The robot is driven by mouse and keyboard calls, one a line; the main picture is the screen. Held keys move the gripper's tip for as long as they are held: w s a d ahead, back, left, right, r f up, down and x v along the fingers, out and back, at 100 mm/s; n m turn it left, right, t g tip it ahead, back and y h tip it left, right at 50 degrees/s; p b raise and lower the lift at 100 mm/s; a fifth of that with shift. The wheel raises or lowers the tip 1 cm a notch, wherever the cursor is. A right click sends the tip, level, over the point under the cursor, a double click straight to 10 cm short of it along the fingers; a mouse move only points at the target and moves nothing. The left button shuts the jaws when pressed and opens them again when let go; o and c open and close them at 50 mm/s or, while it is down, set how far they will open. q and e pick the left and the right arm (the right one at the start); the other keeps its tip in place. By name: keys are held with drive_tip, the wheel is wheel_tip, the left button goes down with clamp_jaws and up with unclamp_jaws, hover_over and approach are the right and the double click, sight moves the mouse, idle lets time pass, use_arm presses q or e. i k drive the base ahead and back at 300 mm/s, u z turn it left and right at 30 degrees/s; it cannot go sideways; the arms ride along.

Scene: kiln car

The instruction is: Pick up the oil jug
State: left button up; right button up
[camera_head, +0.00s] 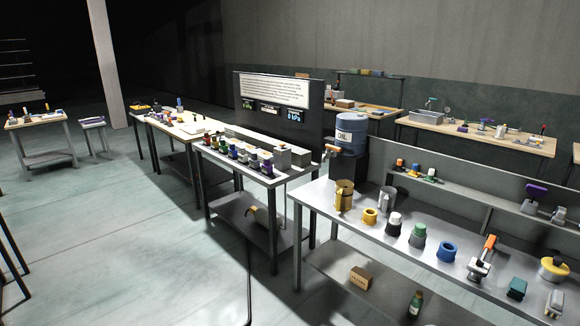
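A blue drum with a white label that seems to read OIL (351,132) stands upright on a black stand (347,171) behind the near right workbench. A small tap with an orange handle (332,149) is at the drum's lower left. A brass-coloured, jug-like can (344,195) stands upright at the left end of the near right workbench (322,196), below the tap and a little in front of the stand. This can may be the oil jug; I cannot read a label on it. Neither of my grippers is in view.
On the near bench stand a yellow ring-shaped part (370,216), a green-grey bottle (418,236), a blue ring (447,251) and an orange-handled clamp (483,258). A box (361,278) and green bottle (415,304) are on its lower shelf. Floor (130,250) at left is clear.

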sight(343, 190)
drive_tip(key=i, duration=2.85)
drive_tip(key=u, duration=0.95)
drive_tip(key=i, duration=0.35)
drive_tip(key=z, duration=2.8)
